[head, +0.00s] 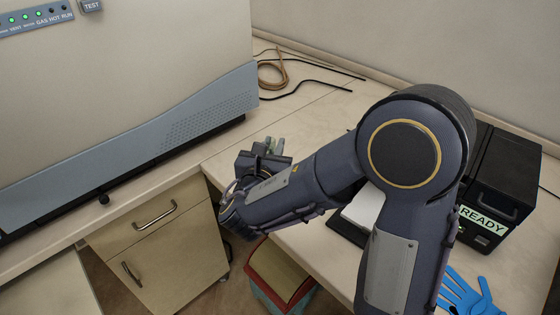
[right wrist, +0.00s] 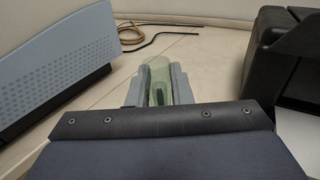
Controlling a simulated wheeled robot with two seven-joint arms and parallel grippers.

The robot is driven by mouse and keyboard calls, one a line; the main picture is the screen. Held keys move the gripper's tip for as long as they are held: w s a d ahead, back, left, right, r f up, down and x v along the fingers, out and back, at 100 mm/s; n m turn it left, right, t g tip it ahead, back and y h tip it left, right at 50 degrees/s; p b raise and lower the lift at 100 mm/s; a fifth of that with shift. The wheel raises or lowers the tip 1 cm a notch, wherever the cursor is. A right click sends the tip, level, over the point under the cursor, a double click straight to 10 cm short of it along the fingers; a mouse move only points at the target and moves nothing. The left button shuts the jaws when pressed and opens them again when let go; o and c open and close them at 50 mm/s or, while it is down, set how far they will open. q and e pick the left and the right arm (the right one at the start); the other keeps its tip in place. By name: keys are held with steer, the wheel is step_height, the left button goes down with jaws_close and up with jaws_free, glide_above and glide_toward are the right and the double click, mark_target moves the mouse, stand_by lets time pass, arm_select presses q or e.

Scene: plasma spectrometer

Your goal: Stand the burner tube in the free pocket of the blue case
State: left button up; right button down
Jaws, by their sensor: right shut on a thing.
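My right gripper (head: 268,147) is over the counter near its inner corner, left of my bent right arm. In the right wrist view its two grey fingers (right wrist: 160,88) are shut on a pale green, see-through burner tube (right wrist: 158,70). The tube's far end shows beyond the fingertips; its near part is hidden by the gripper. In the head view only a small pale bit of it shows at the fingers. I cannot make out the blue case or its pockets in either view. My left gripper is not in view.
A large spectrometer (head: 120,90) stands at left. A black box marked READY (head: 495,185) stands at right, with a blue glove (head: 468,293) in front. A coiled brown hose (head: 270,75) and black cables lie at the back. The counter between is mostly clear.

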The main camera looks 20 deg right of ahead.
steer(key=shift+w+d+f+b, duration=0.1)
steer(key=shift+w+d+f, duration=0.5)
steer(key=shift+f, duration=0.9)
steer(key=shift+w+d+f+b, duration=0.1)
steer(key=shift+w+d+f, duration=0.45)
steer(key=shift+f, duration=0.9)
steer(key=shift+w+d+f+b, duration=0.1)
steer(key=shift+w+d+f, duration=0.45)
steer(key=shift+f, duration=0.95)
steer(key=shift+w+f, duration=0.1)
steer(key=shift+f, duration=0.1)
steer(key=c, duration=1.3)
jaws_free()
steer(key=shift+a, duration=0.1)
